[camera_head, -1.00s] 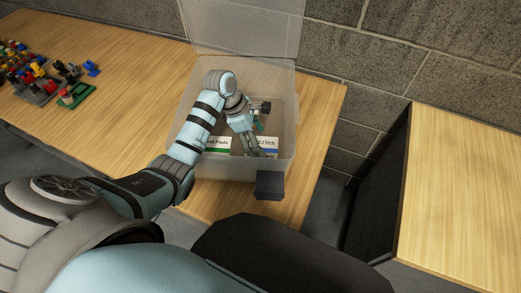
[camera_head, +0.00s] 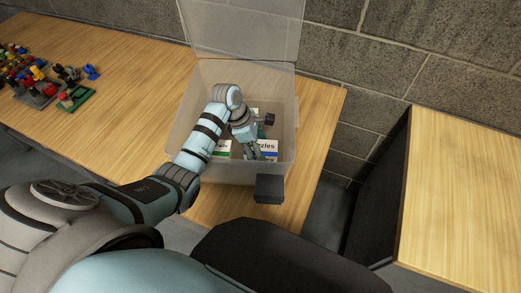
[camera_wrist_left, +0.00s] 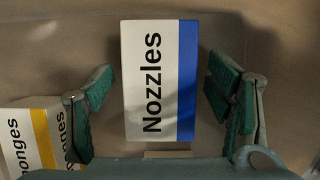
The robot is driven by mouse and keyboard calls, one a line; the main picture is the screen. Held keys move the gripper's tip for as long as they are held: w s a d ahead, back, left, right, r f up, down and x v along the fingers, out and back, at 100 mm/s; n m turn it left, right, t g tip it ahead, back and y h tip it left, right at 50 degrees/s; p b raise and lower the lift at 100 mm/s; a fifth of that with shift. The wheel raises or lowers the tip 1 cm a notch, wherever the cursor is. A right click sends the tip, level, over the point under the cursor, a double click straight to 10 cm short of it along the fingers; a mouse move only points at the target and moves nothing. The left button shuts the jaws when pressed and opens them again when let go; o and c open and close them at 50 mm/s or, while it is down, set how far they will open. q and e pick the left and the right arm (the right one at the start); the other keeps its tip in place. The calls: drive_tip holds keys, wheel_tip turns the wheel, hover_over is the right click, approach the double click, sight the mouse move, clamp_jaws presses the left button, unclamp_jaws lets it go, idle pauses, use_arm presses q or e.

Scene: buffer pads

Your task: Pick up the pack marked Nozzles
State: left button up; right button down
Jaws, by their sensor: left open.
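The Nozzles pack (camera_head: 269,146) is a white box with a blue band. It lies in a clear plastic box (camera_head: 179,150) on the wooden table. In the left wrist view the Nozzles pack (camera_wrist_left: 150,80) is upright in the picture, its label facing the camera. My left gripper (camera_head: 256,152) reaches down into the clear box and is open. In the wrist view its green-padded fingers (camera_wrist_left: 162,88) stand on either side of the pack, with a gap on both sides. In the head view the arm and gripper hide part of the pack. My right gripper is not seen.
A Sponges pack (camera_wrist_left: 42,138) with a yellow band lies left of the left finger. A pack with a green band (camera_head: 221,149) lies beside Nozzles in the head view. The box walls surround the gripper; its raised lid (camera_head: 245,28) stands behind. Coloured parts (camera_head: 40,80) lie far left.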

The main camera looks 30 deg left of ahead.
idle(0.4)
use_arm(q)
drive_tip(key=shift+c, duration=0.2)
drive_tip(key=c, duration=1.3)
